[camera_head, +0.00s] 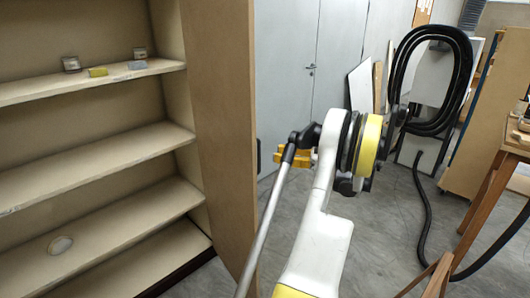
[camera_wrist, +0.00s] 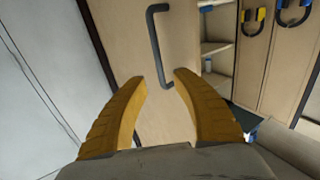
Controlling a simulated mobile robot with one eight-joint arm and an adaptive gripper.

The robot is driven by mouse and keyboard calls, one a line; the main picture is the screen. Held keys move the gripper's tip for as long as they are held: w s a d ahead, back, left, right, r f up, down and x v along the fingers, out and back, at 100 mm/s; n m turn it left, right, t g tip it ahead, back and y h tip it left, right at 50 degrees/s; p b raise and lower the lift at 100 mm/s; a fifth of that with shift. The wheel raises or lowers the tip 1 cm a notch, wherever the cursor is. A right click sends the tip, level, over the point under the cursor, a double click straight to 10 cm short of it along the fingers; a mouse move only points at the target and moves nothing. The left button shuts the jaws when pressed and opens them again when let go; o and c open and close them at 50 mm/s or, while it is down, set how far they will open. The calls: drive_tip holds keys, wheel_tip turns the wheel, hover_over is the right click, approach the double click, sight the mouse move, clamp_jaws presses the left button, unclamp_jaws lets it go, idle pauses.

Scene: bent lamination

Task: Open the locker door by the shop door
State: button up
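The wooden locker door (camera_head: 222,125) stands swung open at the right side of the shelved locker (camera_head: 190,150). The door's outer face (camera_wrist: 190,110) fills the middle of the wrist view, with a dark bar handle (camera_wrist: 155,45) on it. A small dark part of the handle (camera_head: 258,155) shows past the door's edge in the head view. My gripper (camera_wrist: 160,76) is open and empty, its orange fingers facing the door. The handle's lower end appears between the fingertips. In the head view my gripper (camera_head: 293,157) is just right of the door, with a gap visible.
The grey shop door (camera_head: 290,85) with a lever is behind. The shelves hold small items such as a yellow block (camera_head: 98,72). A coiled black hose (camera_head: 400,70) and a wooden bench (camera_head: 490,190) stand right.

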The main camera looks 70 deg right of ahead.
drive_tip(key=s, duration=0.4)
drive_tip(key=shift+s+d, duration=0.1)
drive_tip(key=shift+s, duration=0.1)
idle(0.4)
